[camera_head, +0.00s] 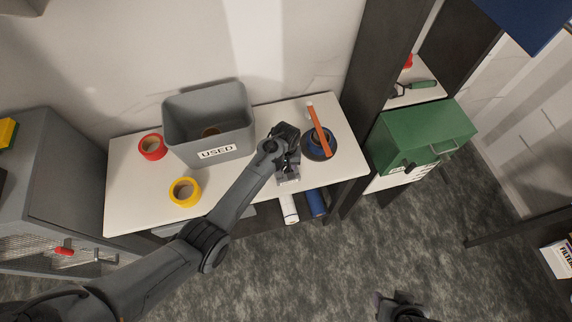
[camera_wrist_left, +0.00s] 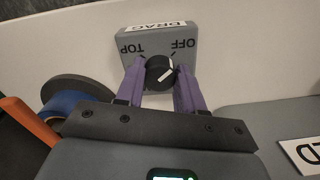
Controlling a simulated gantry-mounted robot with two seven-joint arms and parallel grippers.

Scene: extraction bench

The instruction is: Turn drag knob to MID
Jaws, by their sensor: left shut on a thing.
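The drag knob (camera_wrist_left: 160,72) is black with a white pointer mark and sits on a grey box (camera_wrist_left: 185,42) labelled DRAG. In the left wrist view the lettering is upside down, with TOP on the left and OFF on the right. The white mark slants up to the right, on the OFF side; no MID label shows. My left gripper (camera_wrist_left: 160,84) has its purple fingers on both sides of the knob, shut on it. In the head view this gripper (camera_head: 287,160) covers most of the grey box (camera_head: 288,179). My right gripper (camera_head: 398,304) shows only partly at the bottom edge.
A grey bin (camera_head: 178,140) labelled USED stands on the white table (camera_head: 130,202). A red tape roll (camera_head: 152,147) and yellow tape roll (camera_head: 184,192) lie left. A blue roll on a dark disc (camera_head: 319,157) with an orange bar (camera_head: 320,131) is close right of my gripper.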

